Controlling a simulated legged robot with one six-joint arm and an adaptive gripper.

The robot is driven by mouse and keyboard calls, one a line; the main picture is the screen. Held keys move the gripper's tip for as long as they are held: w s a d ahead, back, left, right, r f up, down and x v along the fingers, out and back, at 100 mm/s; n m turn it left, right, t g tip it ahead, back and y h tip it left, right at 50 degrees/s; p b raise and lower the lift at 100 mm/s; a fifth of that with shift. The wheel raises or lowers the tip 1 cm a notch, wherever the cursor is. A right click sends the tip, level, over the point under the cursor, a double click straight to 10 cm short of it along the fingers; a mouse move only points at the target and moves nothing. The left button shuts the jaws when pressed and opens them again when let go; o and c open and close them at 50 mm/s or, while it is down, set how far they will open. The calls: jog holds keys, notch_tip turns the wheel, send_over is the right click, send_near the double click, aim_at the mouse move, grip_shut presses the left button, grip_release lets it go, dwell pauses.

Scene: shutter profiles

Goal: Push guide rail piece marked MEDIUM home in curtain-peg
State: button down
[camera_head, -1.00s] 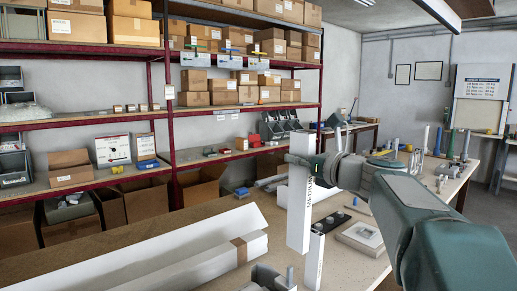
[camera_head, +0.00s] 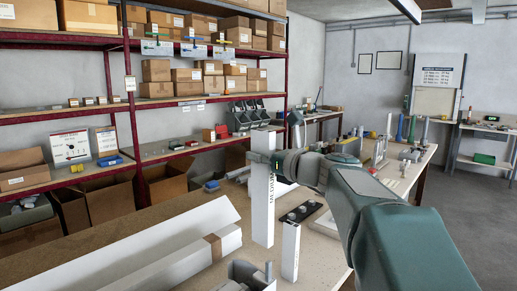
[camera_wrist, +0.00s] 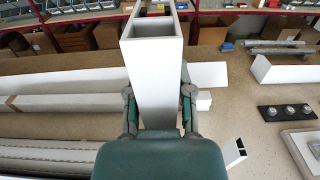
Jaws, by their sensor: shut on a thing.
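The guide rail piece (camera_head: 262,205) is a tall white hollow profile, held upright, with black lettering on its side that is only partly readable. My gripper (camera_wrist: 159,104) is shut on it, with one finger on each side. In the wrist view the piece (camera_wrist: 153,70) shows its open, divided top end. In the head view its lower end is above or near the bench, and I cannot tell whether it touches.
A shorter white profile (camera_head: 290,252) stands upright at the front right of the held piece. Long white profiles (camera_head: 175,255) lie along the bench at left. A pale framed board (camera_head: 328,224) lies right of the peg plate. Shelving with boxes (camera_head: 160,90) stands behind.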

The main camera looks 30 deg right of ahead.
jog(key=shift+d+f, duration=0.15)
jog(key=shift+f, duration=1.75)
notch_tip(320, 180, down, 7)
dwell(3.2)
jog(key=shift+c, duration=2.1)
grip_release()
jog(key=shift+d, duration=0.1)
jog(key=shift+s, duration=0.1)
jog(key=v, duration=1.2)
